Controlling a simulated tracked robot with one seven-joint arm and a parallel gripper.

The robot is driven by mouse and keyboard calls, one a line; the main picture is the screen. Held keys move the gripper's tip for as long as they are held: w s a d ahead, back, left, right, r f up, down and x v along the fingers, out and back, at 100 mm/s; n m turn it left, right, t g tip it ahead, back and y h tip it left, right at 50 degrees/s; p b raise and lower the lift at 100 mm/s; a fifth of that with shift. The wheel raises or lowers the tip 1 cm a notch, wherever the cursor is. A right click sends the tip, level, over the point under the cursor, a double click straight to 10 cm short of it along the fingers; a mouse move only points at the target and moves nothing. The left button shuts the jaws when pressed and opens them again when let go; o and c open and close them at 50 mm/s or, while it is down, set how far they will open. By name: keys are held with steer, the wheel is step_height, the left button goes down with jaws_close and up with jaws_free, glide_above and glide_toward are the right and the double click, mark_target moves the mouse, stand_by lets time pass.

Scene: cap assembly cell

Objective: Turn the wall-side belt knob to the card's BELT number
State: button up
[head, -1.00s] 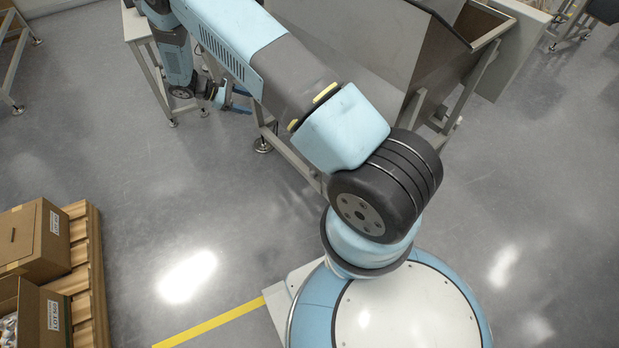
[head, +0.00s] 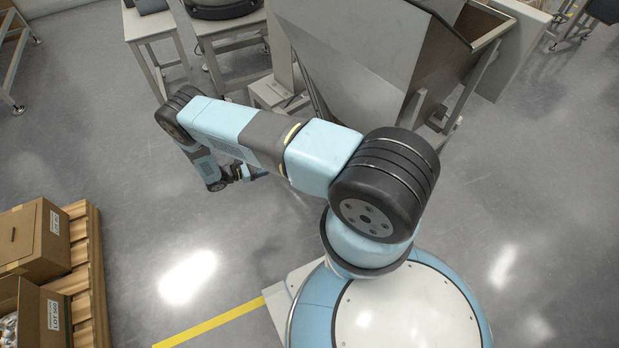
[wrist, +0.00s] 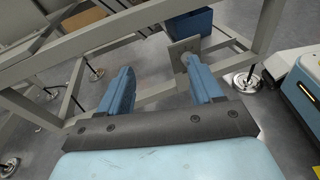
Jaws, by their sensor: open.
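My gripper (wrist: 160,88) shows in the wrist view with its two blue fingers spread apart and nothing between them. It faces a grey metal frame (wrist: 75,52) with legs on round feet. In the head view my gripper (head: 250,173) is small, low beside the grey hopper stand, and its fingers are hard to make out. I see no belt knob and no card in either view.
A grey hopper (head: 370,70) stands behind my arm, with tables (head: 150,25) to its left. Cardboard boxes (head: 35,240) sit on a wooden pallet (head: 98,275) at left. A blue bin (wrist: 188,24) lies beyond the frame. Open floor lies at centre left.

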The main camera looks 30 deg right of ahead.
steer(key=s+d+f+n+t+h, duration=0.1)
steer(key=s+d+f+n+t, duration=0.1)
steer(key=s+f, duration=0.35)
steer(key=s+d+f+n+t, duration=0.2)
steer(key=s+f+n, duration=0.1)
steer(key=f, duration=0.5)
steer(key=x, duration=1.3)
steer(key=shift+d+r, duration=0.25)
steer(key=shift+d, duration=0.15)
steer(key=shift+s, duration=0.1)
steer(key=c, duration=1)
steer(key=shift+d, duration=0.2)
steer(key=shift+c, duration=0.3)
steer(key=shift+a+m, duration=0.2)
steer(key=shift+m, duration=0.1)
